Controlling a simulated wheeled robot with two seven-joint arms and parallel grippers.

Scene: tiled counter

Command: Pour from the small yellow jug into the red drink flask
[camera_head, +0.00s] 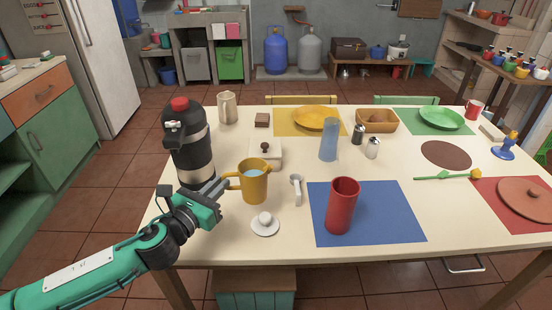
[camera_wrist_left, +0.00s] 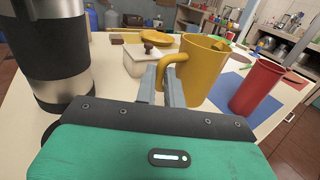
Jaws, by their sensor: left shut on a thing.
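The yellow jug (camera_head: 254,184) is upright at the left of the table, with pale blue liquid visible inside. It also shows in the left wrist view (camera_wrist_left: 203,72). My left gripper (camera_head: 226,186) is shut on the jug's handle, at the jug's left side. In the left wrist view the two fingers (camera_wrist_left: 162,86) close around the handle. I cannot tell whether the jug touches the table. The red flask (camera_head: 342,207) stands upright and open-topped on the blue mat, right of the jug. It also shows in the left wrist view (camera_wrist_left: 256,88). My right gripper is not in view.
A tall black and steel dispenser (camera_head: 190,146) stands close to my left gripper. A white lid (camera_head: 265,222), a white spoon (camera_head: 296,188) and a lidded white box (camera_head: 265,153) lie around the jug. A clear blue glass (camera_head: 328,140) stands behind the blue mat (camera_head: 394,222).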

